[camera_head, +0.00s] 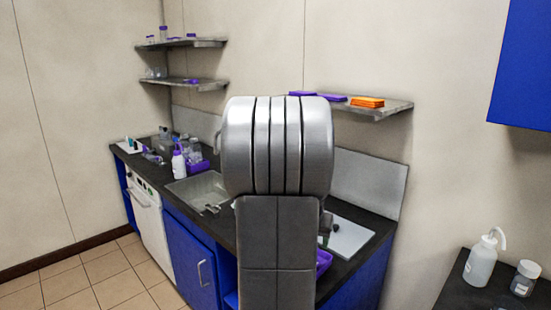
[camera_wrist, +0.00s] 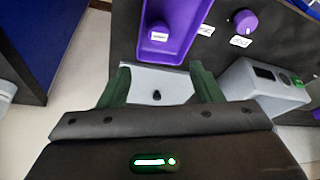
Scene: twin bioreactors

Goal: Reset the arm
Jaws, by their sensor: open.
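My gripper (camera_wrist: 160,78) shows in the wrist view with its two green fingers spread apart. No object is held between them. Behind the gap lies a white panel (camera_wrist: 150,76) with a small dark spot. A purple tray (camera_wrist: 184,28) is just beyond the fingers. In the head view my grey arm stands upright in the middle and hides part of the counter (camera_head: 350,195); my gripper is not visible there.
In the wrist view a grey device (camera_wrist: 262,88) sits close beside the right finger, and a purple-capped item (camera_wrist: 246,21) lies beyond. The head view shows a sink (camera_head: 197,190), a wall shelf (camera_head: 385,108), a blue cabinet (camera_head: 522,65) and a wash bottle (camera_head: 481,264) at right. Tiled floor is clear at left.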

